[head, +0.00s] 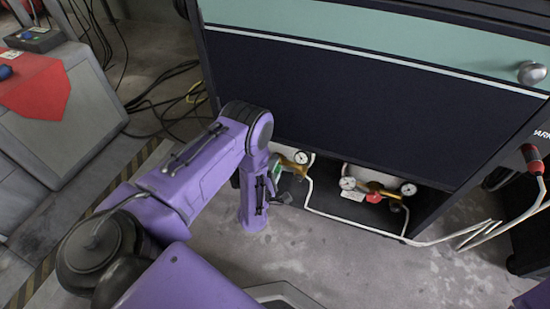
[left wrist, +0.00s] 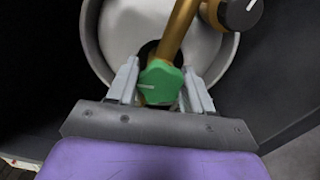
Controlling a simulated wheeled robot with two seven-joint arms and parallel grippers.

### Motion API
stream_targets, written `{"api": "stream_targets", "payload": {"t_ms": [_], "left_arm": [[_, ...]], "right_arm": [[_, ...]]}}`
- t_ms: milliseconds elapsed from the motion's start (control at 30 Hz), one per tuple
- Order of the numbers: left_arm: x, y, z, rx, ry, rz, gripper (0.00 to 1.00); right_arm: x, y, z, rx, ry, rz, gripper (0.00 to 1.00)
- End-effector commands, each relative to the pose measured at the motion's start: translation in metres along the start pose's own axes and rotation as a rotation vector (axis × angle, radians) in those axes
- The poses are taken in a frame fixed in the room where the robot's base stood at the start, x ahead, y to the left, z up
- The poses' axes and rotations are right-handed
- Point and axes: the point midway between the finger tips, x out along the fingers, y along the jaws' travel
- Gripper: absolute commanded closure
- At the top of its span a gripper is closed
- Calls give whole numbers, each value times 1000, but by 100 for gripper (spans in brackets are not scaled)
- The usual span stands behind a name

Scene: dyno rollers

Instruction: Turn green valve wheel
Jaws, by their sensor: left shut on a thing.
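The green valve wheel (left wrist: 160,84) sits at the end of a brass pipe (left wrist: 177,30) in the left wrist view. My left gripper (left wrist: 160,90) has one grey finger on each side of the wheel and is shut on it. In the head view the left gripper (head: 279,182) reaches under the dark cabinet at the brass fittings. There a small bit of green (head: 277,169) shows by the fingers; the arm hides much of it. My right gripper is in neither view.
A dark cabinet (head: 330,100) with a light green top stands over the fittings. Round gauges (head: 348,183) and a red knob (head: 374,197) are to the right of the gripper. A white hose (head: 345,223) runs along the floor. Black cables (head: 165,105) lie at the left.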

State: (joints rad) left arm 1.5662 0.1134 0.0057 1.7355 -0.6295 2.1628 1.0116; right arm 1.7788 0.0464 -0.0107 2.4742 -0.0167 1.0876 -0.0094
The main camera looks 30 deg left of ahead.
Motion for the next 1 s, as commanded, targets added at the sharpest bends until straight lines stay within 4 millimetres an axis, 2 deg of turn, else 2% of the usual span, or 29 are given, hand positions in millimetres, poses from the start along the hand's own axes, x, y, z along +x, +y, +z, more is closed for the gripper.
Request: {"api": "stream_targets", "payload": {"t_ms": [400, 933, 967, 1000], "left_arm": [[-2, -1, 1, 174, -3, -5, 80], [-2, -2, 1, 196, -3, -6, 80], [-2, -2, 1, 196, -3, -6, 43], [-2, -2, 1, 196, -2, -6, 30]], "right_arm": [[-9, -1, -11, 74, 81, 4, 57], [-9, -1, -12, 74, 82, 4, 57], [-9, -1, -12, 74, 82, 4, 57], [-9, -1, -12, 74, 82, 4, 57]]}}
